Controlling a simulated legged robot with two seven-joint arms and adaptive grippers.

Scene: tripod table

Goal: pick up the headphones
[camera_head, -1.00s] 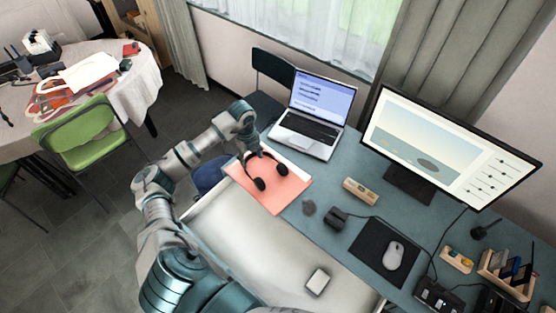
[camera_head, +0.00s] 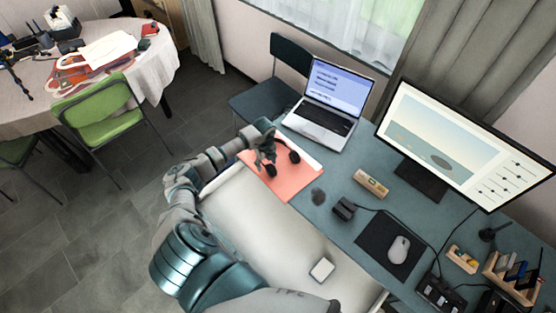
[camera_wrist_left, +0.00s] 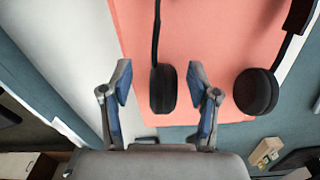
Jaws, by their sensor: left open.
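The black headphones (camera_head: 294,157) lie on a salmon-coloured folder (camera_head: 290,187) on the desk, partly covered by my gripper in the head view. My left gripper (camera_head: 268,160) is over the folder at the headphones. In the left wrist view, the open fingers of the left gripper (camera_wrist_left: 162,88) stand to either side of one ear cup (camera_wrist_left: 164,90). I cannot tell whether they touch it. The other ear cup (camera_wrist_left: 255,91) is to the right, outside the fingers. My right gripper is not in view.
An open laptop (camera_head: 322,124) stands behind the folder. A wooden block (camera_head: 371,183), a small black device (camera_head: 344,208), a mouse (camera_head: 399,249) and a monitor (camera_head: 460,145) are to the right. A green chair (camera_head: 100,110) and a cluttered round table are at far left.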

